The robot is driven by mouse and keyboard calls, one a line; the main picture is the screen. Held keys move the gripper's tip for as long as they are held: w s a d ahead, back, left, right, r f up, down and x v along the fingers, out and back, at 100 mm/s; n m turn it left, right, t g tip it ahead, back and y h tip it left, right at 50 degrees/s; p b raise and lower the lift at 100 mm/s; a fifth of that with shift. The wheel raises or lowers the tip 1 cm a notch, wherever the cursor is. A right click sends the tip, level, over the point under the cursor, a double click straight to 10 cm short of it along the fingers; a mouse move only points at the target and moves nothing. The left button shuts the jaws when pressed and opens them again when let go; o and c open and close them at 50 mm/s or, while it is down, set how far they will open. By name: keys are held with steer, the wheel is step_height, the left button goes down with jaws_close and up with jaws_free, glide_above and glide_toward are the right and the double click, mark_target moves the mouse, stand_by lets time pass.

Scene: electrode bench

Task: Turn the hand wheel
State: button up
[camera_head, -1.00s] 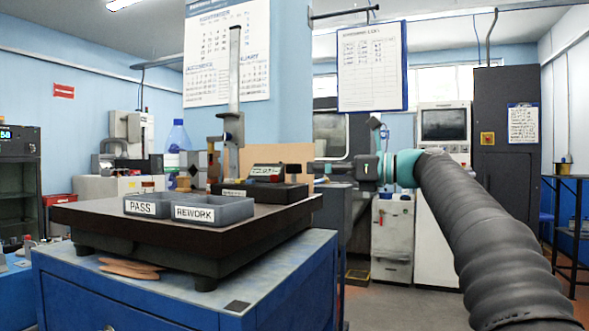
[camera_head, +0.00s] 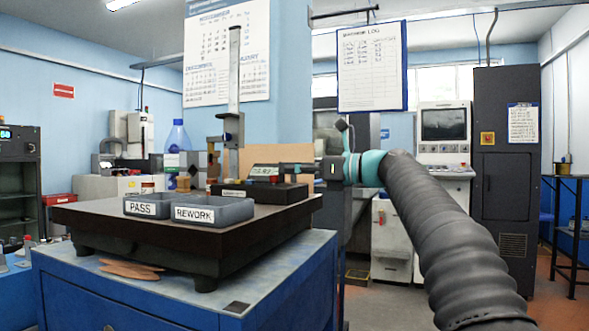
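I cannot make out a hand wheel clearly in this view. A height gauge with a tall upright column (camera_head: 234,80) stands on the dark surface plate (camera_head: 110,222). A black device with a label and a red part (camera_head: 265,172) sits to the right of the column. My gripper (camera_head: 288,168) comes in from the right, pointing left, with its fingers at or just beside the right end of that device. It is seen from the side and small, so finger opening and contact are unclear.
Two grey bins labelled PASS (camera_head: 146,208) and REWORK (camera_head: 212,211) sit at the plate's front edge. A blue-capped bottle (camera_head: 178,140) stands behind. The plate rests on a blue cabinet (camera_head: 180,300). A tall dark cabinet (camera_head: 506,220) stands at the right.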

jaws_close()
steer(key=shift+s+t, duration=0.1)
steer(key=shift+t, duration=0.4)
steer(key=shift+m+t+h, duration=0.7)
steer(key=shift+m+t, duration=0.4)
steer(key=m+t+h, duration=0.2)
steer(key=t, duration=0.1)
steer(key=shift+a+r, duration=0.1)
steer(key=shift+m+t+h+p, duration=0.6)
steer(key=shift+m+t+h, duration=0.9)
steer(key=shift+m+h, duration=0.3)
steer(key=shift+h, duration=0.4)
steer(key=o, duration=0.9)
jaws_free()
